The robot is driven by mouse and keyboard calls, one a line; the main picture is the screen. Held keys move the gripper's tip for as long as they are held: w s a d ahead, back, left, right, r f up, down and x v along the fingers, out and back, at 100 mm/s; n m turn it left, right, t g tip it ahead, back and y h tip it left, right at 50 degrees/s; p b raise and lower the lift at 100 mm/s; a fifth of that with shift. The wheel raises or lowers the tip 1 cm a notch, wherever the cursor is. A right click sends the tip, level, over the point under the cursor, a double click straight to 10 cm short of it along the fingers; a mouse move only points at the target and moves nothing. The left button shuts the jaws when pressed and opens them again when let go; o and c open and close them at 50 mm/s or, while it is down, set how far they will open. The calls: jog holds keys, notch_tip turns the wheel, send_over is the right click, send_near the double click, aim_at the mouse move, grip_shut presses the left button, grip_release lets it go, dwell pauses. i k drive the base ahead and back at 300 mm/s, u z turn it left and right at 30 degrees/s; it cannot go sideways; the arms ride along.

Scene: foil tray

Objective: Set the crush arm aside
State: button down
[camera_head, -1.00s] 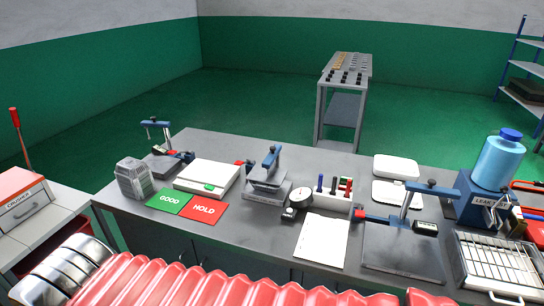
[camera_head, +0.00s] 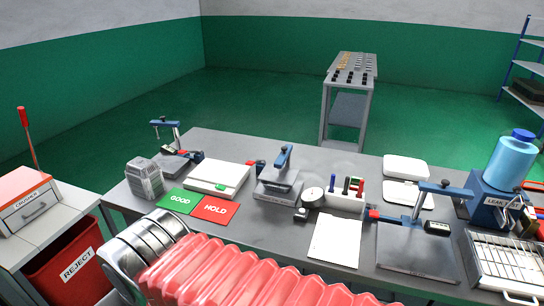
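No part is labelled as the crush arm, and I cannot tell which swing arm it is. A blue arm (camera_head: 163,123) stands on a post over the left fixture. A second blue arm (camera_head: 283,157) is over the middle fixture (camera_head: 277,194), which has a grey block under it. A third blue arm (camera_head: 445,189) reaches right from a post over the flat grey plate (camera_head: 412,252) of the right fixture, with a small display box below it. My gripper is not in view; only the red ribbed sleeve and metal segments of my arm cross the bottom.
A foil tray stack (camera_head: 145,178), white scale (camera_head: 217,178), GOOD card (camera_head: 178,201) and HOLD card (camera_head: 215,209) stand left. A paper sheet (camera_head: 335,240), pen holder (camera_head: 343,201), wire rack (camera_head: 505,262) and leak tester (camera_head: 487,200) lie rightward. The crusher (camera_head: 30,200) and reject bin (camera_head: 65,272) are far left.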

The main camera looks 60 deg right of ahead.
aim_at(284, 153)
jog(key=u, duration=0.05)
jog(key=i, duration=1)
jog(key=z, duration=0.05)
